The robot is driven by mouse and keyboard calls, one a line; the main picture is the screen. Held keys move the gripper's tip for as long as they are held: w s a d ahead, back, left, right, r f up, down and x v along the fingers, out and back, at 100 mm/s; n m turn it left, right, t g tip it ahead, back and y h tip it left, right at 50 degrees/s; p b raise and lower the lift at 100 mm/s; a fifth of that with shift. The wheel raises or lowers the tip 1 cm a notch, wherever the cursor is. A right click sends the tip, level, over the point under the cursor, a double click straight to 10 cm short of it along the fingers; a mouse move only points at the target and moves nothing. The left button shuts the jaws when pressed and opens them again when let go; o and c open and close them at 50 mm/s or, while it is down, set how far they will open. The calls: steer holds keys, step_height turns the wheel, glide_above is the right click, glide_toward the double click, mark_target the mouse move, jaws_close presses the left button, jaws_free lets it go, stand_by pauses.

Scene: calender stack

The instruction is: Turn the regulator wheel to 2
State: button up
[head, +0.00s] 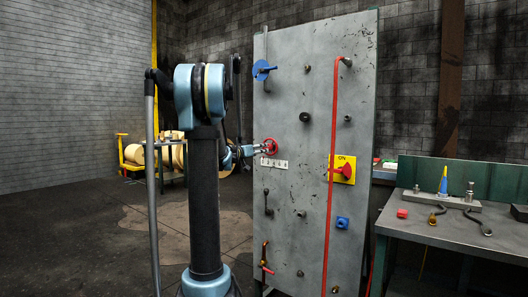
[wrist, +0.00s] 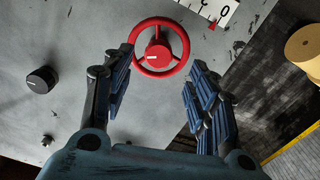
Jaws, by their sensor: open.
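The red regulator wheel (head: 270,147) is on the upright grey panel, left of its middle. A white number scale (head: 274,163) lies just below it; its digits are too small to read there. The wrist view shows the wheel (wrist: 158,69) with its solid hub and a short white mark on the hub. Part of the scale (wrist: 212,8) shows at the top edge, with a 0 at its right end. My gripper (wrist: 160,70) is open, its two blue-padded fingers on either side of the wheel's near part. I cannot tell whether they touch the rim.
The panel also carries a blue valve handle (head: 263,70), a red vertical pipe (head: 331,190), a yellow plate with a red switch (head: 342,169) and a black knob (wrist: 42,79). A workbench (head: 450,235) with small parts stands at the right.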

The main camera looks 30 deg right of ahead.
mark_target(270, 147)
steer(key=x, duration=0.6)
steer(key=c, duration=1.1)
